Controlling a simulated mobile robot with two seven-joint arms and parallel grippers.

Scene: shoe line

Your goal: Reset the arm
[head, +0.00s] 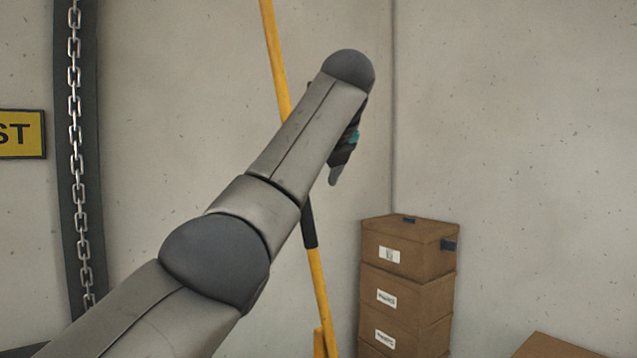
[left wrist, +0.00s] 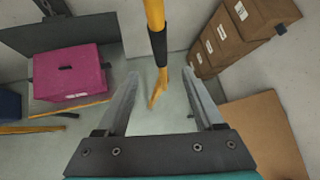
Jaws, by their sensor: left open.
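My left arm reaches up from the lower left across the middle of the head view. Its gripper (head: 335,172) hangs beyond the forearm, pointing down, and is mostly hidden behind it. In the left wrist view my left gripper (left wrist: 161,80) is open, its two fingers apart with nothing held between them. A yellow pole with a black grip (left wrist: 157,45) shows beyond and between the fingers. My right gripper is in neither view.
Stacked brown boxes (head: 408,290) stand by the wall corner at the right. The yellow pole (head: 278,60) rises behind my arm. A chain (head: 74,130) hangs at the left. A magenta box (left wrist: 68,75) and a flat brown board (left wrist: 262,135) are below in the wrist view.

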